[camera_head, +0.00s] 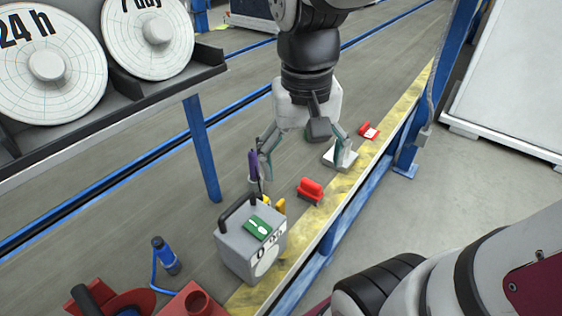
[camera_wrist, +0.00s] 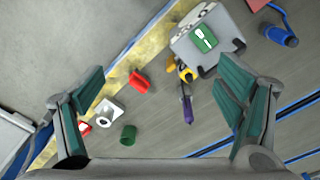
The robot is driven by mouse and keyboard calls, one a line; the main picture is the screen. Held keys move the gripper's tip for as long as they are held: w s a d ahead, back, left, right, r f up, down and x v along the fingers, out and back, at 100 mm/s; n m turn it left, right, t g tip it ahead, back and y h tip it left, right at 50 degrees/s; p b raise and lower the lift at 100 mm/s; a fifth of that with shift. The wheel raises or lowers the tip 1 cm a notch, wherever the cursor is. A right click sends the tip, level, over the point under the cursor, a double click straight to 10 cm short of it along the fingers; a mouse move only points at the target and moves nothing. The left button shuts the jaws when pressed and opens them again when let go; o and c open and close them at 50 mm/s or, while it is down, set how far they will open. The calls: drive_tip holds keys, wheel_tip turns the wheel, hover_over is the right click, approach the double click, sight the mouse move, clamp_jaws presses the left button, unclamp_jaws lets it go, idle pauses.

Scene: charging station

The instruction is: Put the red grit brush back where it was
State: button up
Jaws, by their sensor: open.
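A red brush with a dark underside (camera_head: 311,190) lies on the conveyor-like surface by its yellow edge strip, right of a grey box; it also shows in the wrist view (camera_wrist: 138,82), left of centre. A second, smaller red item with a white patch (camera_head: 369,131) lies farther up the strip and shows at lower left in the wrist view (camera_wrist: 83,126). Which of them is the grit brush I cannot tell for sure. My gripper (camera_head: 303,158) is open and empty, pointing down above the surface. In the wrist view its fingers (camera_wrist: 163,85) spread wide, with nothing between them.
A grey box with a dark handle and green card (camera_head: 235,245) stands near. A white block (camera_head: 341,160), a green cylinder (camera_wrist: 128,135), a purple-handled tool (camera_head: 254,163), a yellow item (camera_head: 279,206) and a blue canister (camera_head: 166,257) surround the area. A blue post (camera_head: 201,150) stands left.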

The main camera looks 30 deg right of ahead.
drive_tip(key=s+a+n, duration=0.2)
drive_tip(key=s, duration=0.4)
drive_tip(key=s+a+r+n, duration=0.1)
drive_tip(key=s+a+n, duration=0.1)
drive_tip(key=s, duration=0.5)
drive_tip(key=shift+a+r+n+y, duration=0.25)
drive_tip(key=shift+a+n+y, duration=0.05)
drive_tip(key=shift+a+n, duration=0.1)
wheel_tip(320, 180, up, 23)
drive_tip(key=t+p, duration=0.4)
drive_tip(key=p, duration=1.7)
drive_tip(key=shift+r+p, duration=0.2)
drive_tip(key=shift+p, duration=0.15)
